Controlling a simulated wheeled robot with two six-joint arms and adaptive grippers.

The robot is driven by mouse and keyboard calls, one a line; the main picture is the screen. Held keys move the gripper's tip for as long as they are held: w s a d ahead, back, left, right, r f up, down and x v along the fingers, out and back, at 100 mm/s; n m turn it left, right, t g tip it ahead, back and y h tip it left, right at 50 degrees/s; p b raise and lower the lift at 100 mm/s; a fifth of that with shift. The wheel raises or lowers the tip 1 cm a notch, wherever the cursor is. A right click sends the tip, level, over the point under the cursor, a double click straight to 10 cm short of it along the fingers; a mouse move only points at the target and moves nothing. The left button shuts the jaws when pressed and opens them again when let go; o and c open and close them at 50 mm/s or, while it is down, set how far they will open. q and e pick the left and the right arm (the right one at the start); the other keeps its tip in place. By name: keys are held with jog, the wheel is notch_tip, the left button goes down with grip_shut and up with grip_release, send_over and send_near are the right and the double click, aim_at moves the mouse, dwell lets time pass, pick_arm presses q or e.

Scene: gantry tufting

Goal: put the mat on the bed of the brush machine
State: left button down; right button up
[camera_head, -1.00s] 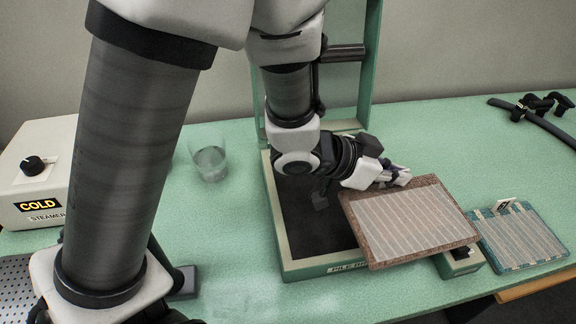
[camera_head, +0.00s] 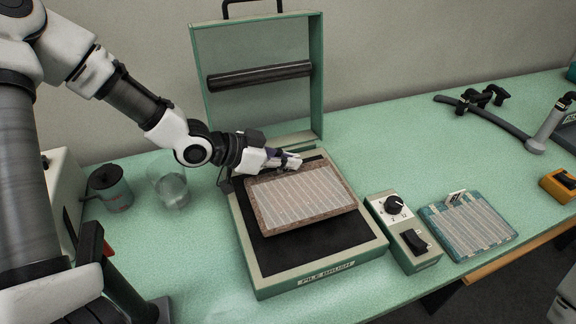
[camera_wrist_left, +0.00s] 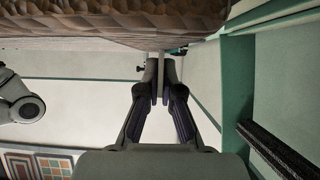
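The brown-edged mat (camera_head: 303,196) with pale stripes is over the black bed (camera_head: 310,246) of the green pile brush machine, toward its back. It looks nearly level; I cannot tell whether it touches the bed. My left gripper (camera_head: 290,161) is at the mat's back edge. In the left wrist view the left gripper's fingers (camera_wrist_left: 161,82) are closed on a thin pale tab at the edge of the mat (camera_wrist_left: 110,22). The machine's frame (camera_head: 318,80) stands upright behind, with a dark roller (camera_head: 260,74). My right gripper is not in view.
A control box (camera_head: 404,233) with a knob and a teal mat (camera_head: 468,226) are right of the machine. A glass (camera_head: 170,190) and a grey pot (camera_head: 112,192) are on the left. A dark hose (camera_head: 490,124) lies at the back right.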

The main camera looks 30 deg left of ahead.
aim_at(277, 171)
pick_arm(q)
notch_tip(277, 171, down, 4)
jog(key=shift+r, duration=0.25)
jog(key=shift+w, duration=0.1)
jog(key=shift+f, duration=0.2)
jog(key=c, duration=1.3)
grip_release()
